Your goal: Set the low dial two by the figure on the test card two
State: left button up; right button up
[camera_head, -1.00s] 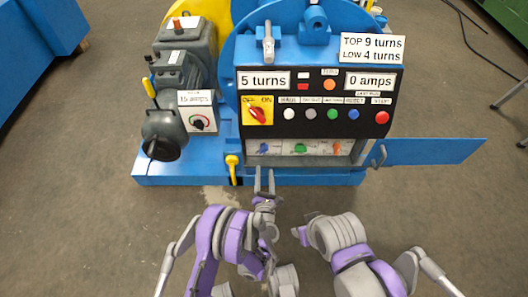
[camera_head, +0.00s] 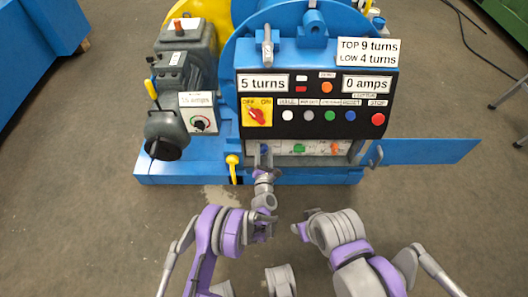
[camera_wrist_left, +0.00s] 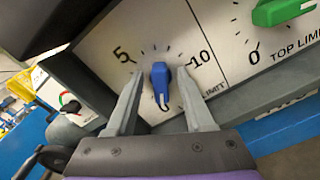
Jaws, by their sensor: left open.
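The low dial is a blue knob (camera_wrist_left: 160,80) on a white panel marked 5 and 10 in the left wrist view; its white mark points down. It also shows in the head view (camera_head: 264,148) at the left of the recessed strip. My left gripper (camera_wrist_left: 165,105) is open, with one finger on each side of the knob; I see gaps, and contact is not clear. The test card (camera_head: 368,52) reads TOP 9 turns, LOW 4 turns. My right gripper (camera_head: 301,230) is low in the head view, away from the panel; its fingers are unclear.
The green top limit dial (camera_wrist_left: 282,11) sits just right of the blue one. An orange dial (camera_head: 335,148) is farther right. A blue door (camera_head: 430,151) stands open at the right. A yellow lever (camera_head: 233,166) hangs left of the strip. Switch and buttons are above.

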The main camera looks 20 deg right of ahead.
pick_arm(q)
grip_shut()
dwell(0.4)
jog(key=m+b, duration=0.2)
jog(key=m, duration=0.1)
jog(key=shift+f, duration=0.15)
jog(key=m+b, duration=0.1)
jog(key=m, duration=0.2)
jog(key=shift+d+m, duration=0.1)
jog(key=shift+m, duration=0.2)
jog(key=m, duration=0.2)
jog(key=shift+m+b, duration=0.3)
jog(key=shift+b, duration=0.05)
jog(key=m, duration=0.3)
jog(key=shift+f+m, duration=0.15)
jog(key=shift+m, duration=0.15)
jog(key=m, duration=0.6)
jog(key=shift+f+m, duration=0.15)
jog(key=shift+m, duration=0.25)
